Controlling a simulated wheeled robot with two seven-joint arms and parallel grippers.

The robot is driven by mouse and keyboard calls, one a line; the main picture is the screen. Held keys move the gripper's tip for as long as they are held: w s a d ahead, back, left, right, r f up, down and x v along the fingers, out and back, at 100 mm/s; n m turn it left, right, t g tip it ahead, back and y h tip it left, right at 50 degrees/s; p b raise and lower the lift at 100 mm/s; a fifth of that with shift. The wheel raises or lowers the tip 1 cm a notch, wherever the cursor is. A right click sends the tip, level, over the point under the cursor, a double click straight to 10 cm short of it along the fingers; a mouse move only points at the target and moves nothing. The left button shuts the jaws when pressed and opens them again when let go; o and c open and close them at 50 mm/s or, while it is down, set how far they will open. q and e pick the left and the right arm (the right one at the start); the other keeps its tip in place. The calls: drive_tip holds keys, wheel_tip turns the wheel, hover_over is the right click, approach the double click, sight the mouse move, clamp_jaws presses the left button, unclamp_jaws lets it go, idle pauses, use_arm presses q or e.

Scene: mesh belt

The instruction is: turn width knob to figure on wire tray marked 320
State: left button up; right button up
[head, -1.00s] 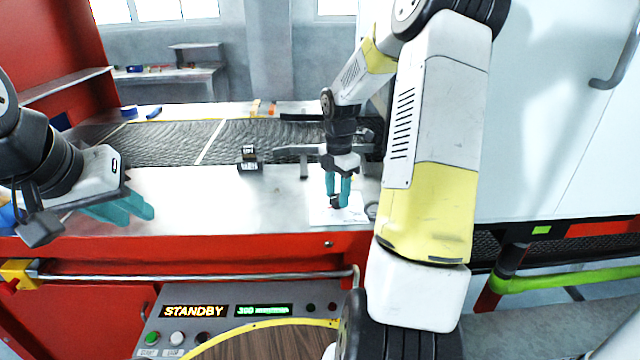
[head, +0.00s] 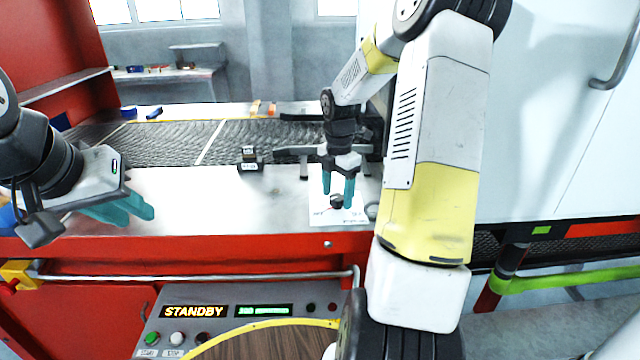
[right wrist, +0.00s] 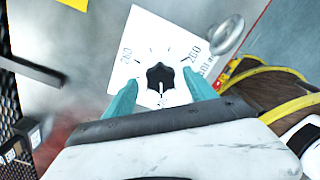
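The width knob (head: 336,201) is black and lobed, on a white dial plate (head: 352,214) at the front of the metal top. In the right wrist view the knob (right wrist: 160,77) has a white pointer line toward the picture's bottom; figures stand on the dial plate (right wrist: 150,30), the left one like 260. My right gripper (head: 338,190) is open just above the knob, its teal fingers apart on either side. My left gripper (head: 138,212) hangs at the left, away from the knob; its finger gap is unclear. I cannot make out a wire tray or a 320 mark.
A small black block with a white label (head: 249,166), too small to read, stands by the mesh belt (head: 250,140). A panel below has a STANDBY display (head: 194,312) and a blurred green display (head: 263,311). A rail (head: 200,278) runs along the red front.

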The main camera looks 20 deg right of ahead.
sight(337, 197)
wheel_tip(337, 197, up, 8)
drive_tip(key=shift+f, duration=0.1)
idle(0.4)
drive_tip(key=shift+s, duration=0.1)
drive_tip(key=s+a+r+m+t, duration=0.2)
drive_tip(key=s+a+r+m, duration=0.1)
drive_tip(key=s+m, duration=0.4)
drive_tip(key=s+a+r+m+t+y, duration=0.1)
drive_tip(key=s+a+r+m+t, duration=0.1)
drive_tip(key=s+a+r+m, duration=0.2)
drive_tip(key=s+a+r+m+t+y, duration=0.1)
drive_tip(key=s+a+r+m, duration=0.3)
drive_tip(key=s+m, duration=0.6)
drive_tip(key=shift+s+a+r+t, duration=0.25)
drive_tip(key=shift+a+t, duration=0.2)
drive_tip(key=shift+t, duration=0.15)
drive_tip(key=shift+s+a+m, duration=0.1)
drive_tip(key=shift+s+m, duration=0.05)
drive_tip(key=shift+m, duration=0.35)
drive_tip(key=shift+c, duration=0.5)
